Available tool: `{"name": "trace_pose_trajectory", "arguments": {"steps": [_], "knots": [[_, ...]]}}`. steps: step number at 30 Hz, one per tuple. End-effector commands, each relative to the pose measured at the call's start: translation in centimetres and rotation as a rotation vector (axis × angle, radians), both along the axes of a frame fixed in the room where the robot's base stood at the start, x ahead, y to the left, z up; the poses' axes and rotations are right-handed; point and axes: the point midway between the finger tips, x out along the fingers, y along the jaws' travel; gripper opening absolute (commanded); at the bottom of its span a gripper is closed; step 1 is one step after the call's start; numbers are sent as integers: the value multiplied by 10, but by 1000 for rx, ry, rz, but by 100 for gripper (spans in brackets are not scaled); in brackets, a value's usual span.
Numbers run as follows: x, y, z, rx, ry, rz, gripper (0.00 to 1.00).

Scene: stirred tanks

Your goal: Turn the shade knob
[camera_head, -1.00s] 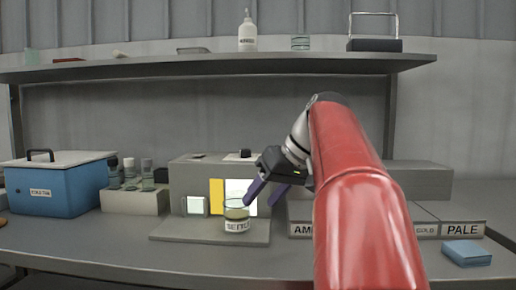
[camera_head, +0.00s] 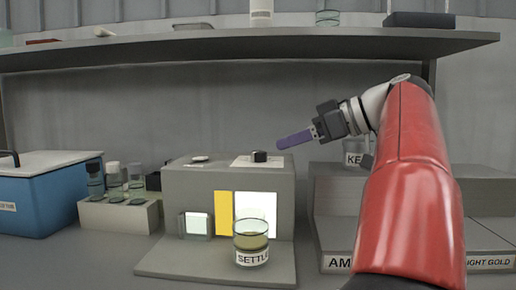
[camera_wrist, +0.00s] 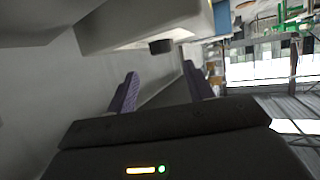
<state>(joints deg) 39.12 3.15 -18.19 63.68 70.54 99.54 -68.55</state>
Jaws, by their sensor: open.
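The shade knob (camera_head: 260,156) is a small black knob on a white plate on top of the grey box (camera_head: 185,180). It also shows in the wrist view as a dark stub (camera_wrist: 160,46) beyond the fingers. My gripper (camera_head: 282,143) has purple fingers pointing left, slightly above and to the right of the knob, apart from it. In the wrist view my gripper (camera_wrist: 159,72) has its two fingers spread with nothing between them. A beaker labelled SETTLE (camera_head: 251,243) stands in front of the box's lit window (camera_head: 262,207).
A yellow panel (camera_head: 224,213) is beside the window. A vial rack (camera_head: 120,215) and a blue cooler (camera_head: 45,200) stand left. A stepped grey stand (camera_head: 335,190) with labelled places is right. The shelf (camera_head: 250,48) runs overhead. The space above the box is clear.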

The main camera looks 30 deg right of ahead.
Motion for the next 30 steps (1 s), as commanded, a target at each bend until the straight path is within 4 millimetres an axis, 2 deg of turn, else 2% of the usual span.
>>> {"name": "trace_pose_trajectory", "arguments": {"steps": [15, 26, 30], "knots": [[53, 36, -27, 0, -1, 2, 52], [58, 39, -29, -1, -2, -1, 52], [58, 39, -29, 0, -1, 0, 35]]}}
